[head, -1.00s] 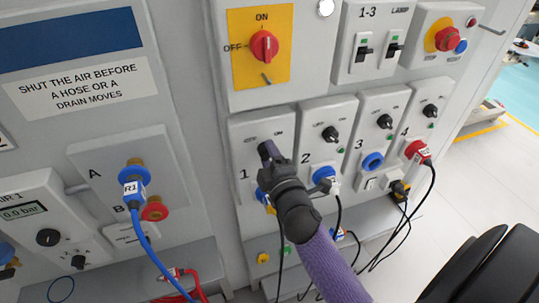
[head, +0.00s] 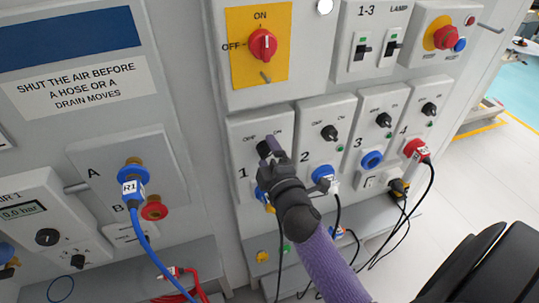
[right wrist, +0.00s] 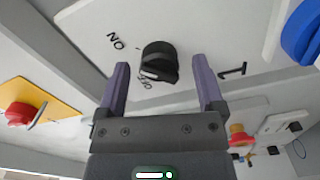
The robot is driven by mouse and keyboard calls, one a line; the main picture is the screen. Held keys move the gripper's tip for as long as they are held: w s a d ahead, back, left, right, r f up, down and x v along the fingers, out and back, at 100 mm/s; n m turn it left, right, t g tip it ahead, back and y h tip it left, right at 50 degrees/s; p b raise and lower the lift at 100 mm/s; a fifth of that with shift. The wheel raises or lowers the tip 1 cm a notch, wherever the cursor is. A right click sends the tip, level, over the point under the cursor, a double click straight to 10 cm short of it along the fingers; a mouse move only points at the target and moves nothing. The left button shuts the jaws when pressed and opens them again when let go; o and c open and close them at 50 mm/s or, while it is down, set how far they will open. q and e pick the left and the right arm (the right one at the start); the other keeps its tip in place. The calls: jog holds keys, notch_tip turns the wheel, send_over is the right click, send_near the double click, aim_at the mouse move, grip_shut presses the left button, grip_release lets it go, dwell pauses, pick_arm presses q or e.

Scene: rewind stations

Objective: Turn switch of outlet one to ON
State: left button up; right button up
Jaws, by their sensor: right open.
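The outlet one panel (head: 236,130) is light grey and carries the number 1 and OFF and ON labels. Its black rotary switch (right wrist: 160,58) shows between my right gripper's fingers in the right wrist view, with its white mark toward the OFF label. My right gripper (right wrist: 161,68) is open, with one purple finger on each side of the switch. No contact can be made out. In the head view my right gripper (head: 268,150) hides this switch and part of the outlet below it. My left gripper is not in view.
Outlet panels 2 (head: 312,112), 3 and 4 stand close to the right. A yellow plate with a red rotary switch (head: 262,45) is above. Cables hang below the outlets.

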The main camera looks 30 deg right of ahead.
jog(key=v, duration=1)
jog(key=shift+w+f, duration=0.1)
